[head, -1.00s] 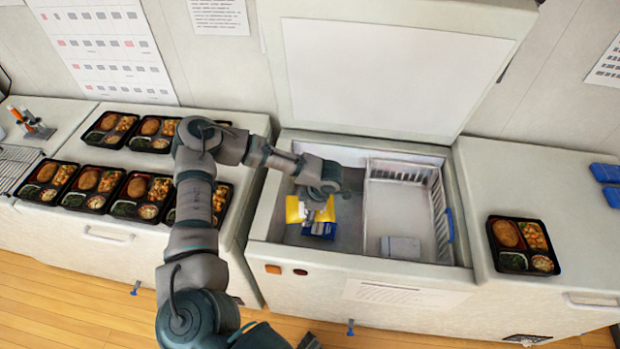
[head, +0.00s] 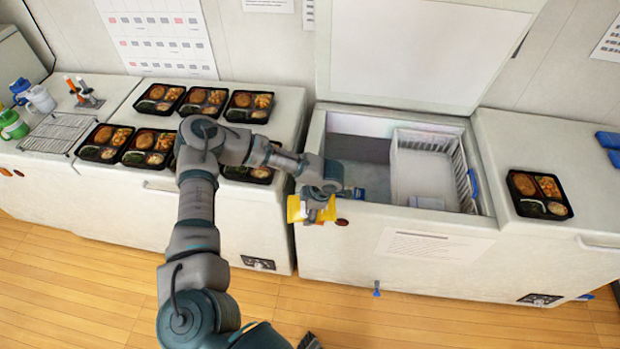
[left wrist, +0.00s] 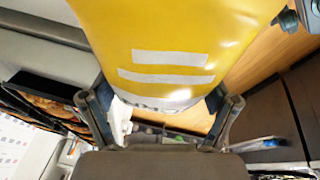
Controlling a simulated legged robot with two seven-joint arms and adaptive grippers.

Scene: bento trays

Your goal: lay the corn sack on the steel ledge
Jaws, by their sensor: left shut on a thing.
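The yellow corn sack (head: 295,209) is held by my left gripper (head: 318,203), which is shut on it. They are in front of the open chest freezer, near its front left corner. In the left wrist view the yellow sack (left wrist: 180,40), with pale stripes, fills the top middle between the two fingers. The steel ledge shows as a silver wire rack (head: 60,134) on the left counter, well left of the gripper. It looks bare. My right gripper is not in view.
The open freezer (head: 308,150) holds a white wire basket (head: 425,165). Several bento trays (head: 203,100) cover the middle counter between freezer and rack. One tray (head: 539,195) sits on the right counter. A green cup (head: 12,125) and white jug (head: 40,98) stand beside the rack.

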